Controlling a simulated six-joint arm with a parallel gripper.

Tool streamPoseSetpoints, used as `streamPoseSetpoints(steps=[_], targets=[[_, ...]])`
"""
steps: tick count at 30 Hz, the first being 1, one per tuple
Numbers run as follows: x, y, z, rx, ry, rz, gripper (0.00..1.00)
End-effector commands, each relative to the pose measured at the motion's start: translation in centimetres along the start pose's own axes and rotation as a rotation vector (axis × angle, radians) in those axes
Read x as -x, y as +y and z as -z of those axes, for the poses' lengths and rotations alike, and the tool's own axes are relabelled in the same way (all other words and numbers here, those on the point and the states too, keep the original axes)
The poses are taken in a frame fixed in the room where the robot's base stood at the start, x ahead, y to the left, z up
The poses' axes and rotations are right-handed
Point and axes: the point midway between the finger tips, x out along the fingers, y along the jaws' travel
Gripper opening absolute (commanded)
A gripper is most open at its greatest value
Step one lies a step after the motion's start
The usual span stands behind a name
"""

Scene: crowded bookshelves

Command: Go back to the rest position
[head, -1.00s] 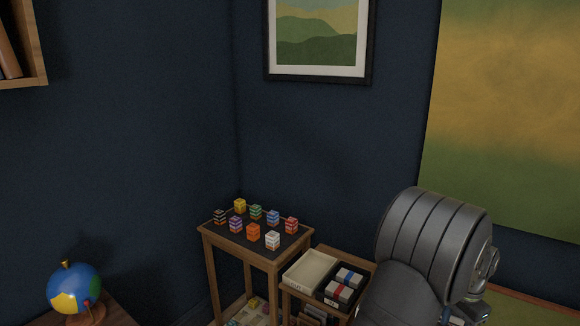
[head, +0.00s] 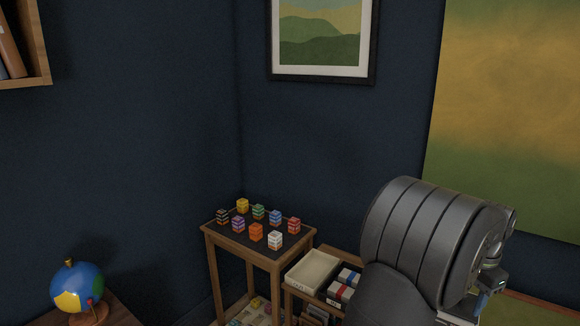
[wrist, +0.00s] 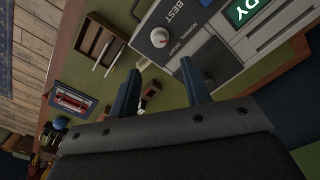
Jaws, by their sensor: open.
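My gripper shows in the wrist view (wrist: 163,84) with its two dark blue fingers spread apart and nothing held between them. It hangs over a green surface, close to a light grey machine (wrist: 215,50) with a knob, the printed words "BEST", "NORMAL" and "DRAFT", and a green label. A small dark object (wrist: 151,91) shows between the fingers, further off. In the head view my dark grey arm fills the lower right, and the fingers cannot be made out there.
A wooden organiser (wrist: 101,45) and a red-and-dark item (wrist: 75,103) lie left of the fingers. In the head view, several striped cubes stand on a small table (head: 262,258).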

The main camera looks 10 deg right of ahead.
Motion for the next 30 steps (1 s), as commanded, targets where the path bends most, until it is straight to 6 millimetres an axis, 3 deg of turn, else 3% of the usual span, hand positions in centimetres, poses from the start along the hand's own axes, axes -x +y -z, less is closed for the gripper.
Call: streamPoseSetpoints(steps=[11,30], targets=[[7.7,0.0,0.0,0.0,0.004,0.002,0.43],[-5.5,0.0,-0.1,0.0,-0.004,-0.002,0.43]])
